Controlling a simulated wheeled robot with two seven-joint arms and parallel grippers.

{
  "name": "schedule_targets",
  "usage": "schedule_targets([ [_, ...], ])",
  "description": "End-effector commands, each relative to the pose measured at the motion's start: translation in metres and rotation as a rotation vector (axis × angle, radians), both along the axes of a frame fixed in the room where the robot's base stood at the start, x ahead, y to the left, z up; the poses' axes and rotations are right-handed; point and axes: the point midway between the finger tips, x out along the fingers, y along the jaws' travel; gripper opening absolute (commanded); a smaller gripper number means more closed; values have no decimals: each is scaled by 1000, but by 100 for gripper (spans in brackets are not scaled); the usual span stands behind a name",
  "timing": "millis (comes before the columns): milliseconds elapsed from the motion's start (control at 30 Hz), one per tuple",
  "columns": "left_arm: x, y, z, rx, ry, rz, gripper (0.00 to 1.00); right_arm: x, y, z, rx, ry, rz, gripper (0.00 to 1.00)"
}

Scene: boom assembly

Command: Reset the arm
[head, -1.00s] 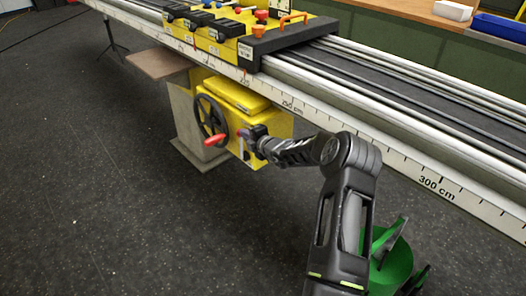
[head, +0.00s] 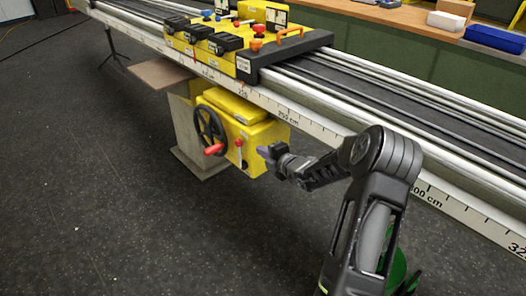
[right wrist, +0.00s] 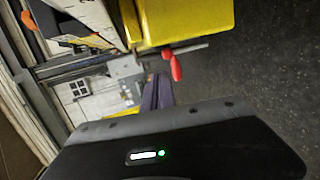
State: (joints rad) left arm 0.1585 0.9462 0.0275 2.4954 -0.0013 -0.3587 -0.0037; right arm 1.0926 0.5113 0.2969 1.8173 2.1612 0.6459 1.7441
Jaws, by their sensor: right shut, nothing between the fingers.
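My right arm reaches in from the lower right of the head view. Its gripper (head: 266,152) is shut and empty, in front of the right side of the yellow box (head: 262,132) under the rail. A small lever with a red knob (head: 238,143) stands on the box's front, left of the gripper and apart from it in the picture. A black handwheel with a red handle (head: 214,149) is farther left. In the right wrist view, the red handle (right wrist: 172,64) shows beside the yellow box (right wrist: 185,18). My left gripper is out of view.
A long rail with a centimetre scale (head: 330,138) crosses above my arm. A yellow carriage (head: 225,40) with black blocks, colored knobs and an orange handle sits on it. A blue bin (head: 494,36) stands on the back bench. Dark floor is clear at the lower left.

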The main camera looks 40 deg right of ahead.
Motion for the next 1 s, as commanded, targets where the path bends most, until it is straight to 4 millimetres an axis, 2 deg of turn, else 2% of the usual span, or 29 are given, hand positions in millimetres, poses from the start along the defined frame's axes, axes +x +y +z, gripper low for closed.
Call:
schedule_targets([
  [467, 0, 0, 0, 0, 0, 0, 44, 0, 0, 0, -4, 1, 1, 0],
  [567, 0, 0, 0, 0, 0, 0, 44, 0, 0, -1, -42, 11, 13, 0],
  [667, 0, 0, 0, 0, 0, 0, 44, -3, 2, -11, -158, 73, 61, 0],
  [767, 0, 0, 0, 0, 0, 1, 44, -17, 24, -46, -399, 225, 239, 0],
  [867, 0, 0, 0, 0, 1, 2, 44, -48, 57, -98, -669, 396, 505, 0],
  [900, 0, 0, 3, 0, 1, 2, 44, -62, 75, -118, -782, 453, 641, 0],
  [967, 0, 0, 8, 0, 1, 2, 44, -85, 107, -147, -967, 515, 878, 0],
  [1000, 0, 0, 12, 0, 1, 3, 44, -101, 130, -164, -1101, 536, 1056, 0],
])
